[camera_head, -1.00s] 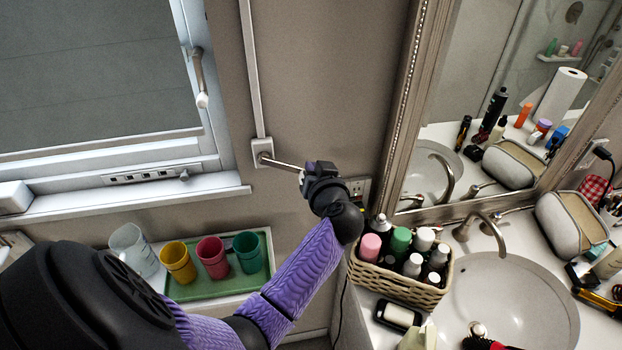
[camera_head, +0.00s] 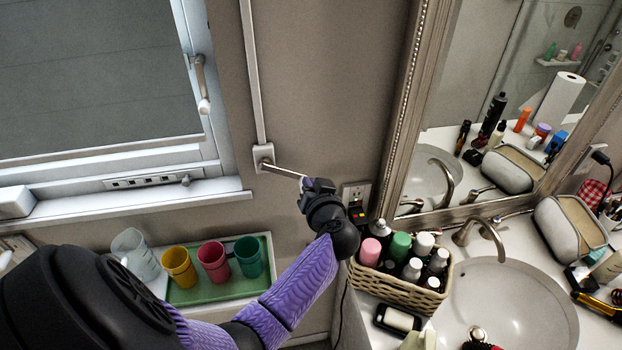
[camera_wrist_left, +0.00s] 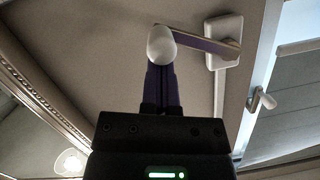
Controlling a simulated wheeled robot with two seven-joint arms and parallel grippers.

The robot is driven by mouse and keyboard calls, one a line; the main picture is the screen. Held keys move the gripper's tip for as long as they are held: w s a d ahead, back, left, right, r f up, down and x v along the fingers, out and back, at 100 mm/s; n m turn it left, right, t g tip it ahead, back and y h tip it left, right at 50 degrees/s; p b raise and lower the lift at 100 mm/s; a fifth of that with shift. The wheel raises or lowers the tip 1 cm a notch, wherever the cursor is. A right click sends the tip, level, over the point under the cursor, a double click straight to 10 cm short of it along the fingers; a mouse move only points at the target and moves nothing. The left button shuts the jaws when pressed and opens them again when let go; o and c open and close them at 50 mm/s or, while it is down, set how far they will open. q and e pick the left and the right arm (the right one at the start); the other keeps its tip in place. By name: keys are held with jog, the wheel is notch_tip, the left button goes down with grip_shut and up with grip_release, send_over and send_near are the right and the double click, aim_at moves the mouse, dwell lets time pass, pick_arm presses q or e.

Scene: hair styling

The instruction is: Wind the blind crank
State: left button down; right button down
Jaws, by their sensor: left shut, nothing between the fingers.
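The blind crank is a thin metal arm (camera_head: 284,170) sticking out to the right from a white wall box (camera_head: 263,156) below a long pale rail. In the left wrist view, the crank arm (camera_wrist_left: 203,41) ends in a rounded white knob (camera_wrist_left: 161,43). My left gripper (camera_head: 307,182) is at the free end of the crank and hides the knob in the head view. In the left wrist view, its purple fingers (camera_wrist_left: 160,78) are shut and empty, their tips right at the knob. I cannot tell whether they touch it. My right gripper is not in view.
A window (camera_head: 95,75) with a grey blind and a handle (camera_head: 201,85) is at the left. Coloured cups stand on a green tray (camera_head: 213,293) below. A wicker basket (camera_head: 396,285) of bottles, a wall outlet (camera_head: 355,192), a mirror and a sink (camera_head: 505,305) lie to the right.

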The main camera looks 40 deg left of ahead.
pick_arm(q)
jog(key=m+p, duration=0.1)
jog(key=f+m+p, duration=0.1)
jog(key=p, duration=0.1)
jog(key=shift+s+a+f+g+y, duration=0.15)
jog(key=shift+s+f+g+y, duration=0.1)
jog(key=shift+g+y, duration=0.05)
jog(key=shift+s+a+f+m+p, duration=0.15)
jog(key=shift+f+m+p, duration=0.35)
jog(key=shift+m, duration=0.1)
jog(key=shift+s+a+f+m+g+y+p, duration=0.2)
jog(key=shift+s+f+m, duration=0.1)
jog(key=shift+f+m, duration=0.2)
jog(key=shift+s+a+f+m+g+y+p, duration=0.15)
jog(key=shift+s+a+f+m+y, duration=0.1)
jog(key=shift+f+m, duration=0.25)
jog(key=shift+d+r, duration=0.1)
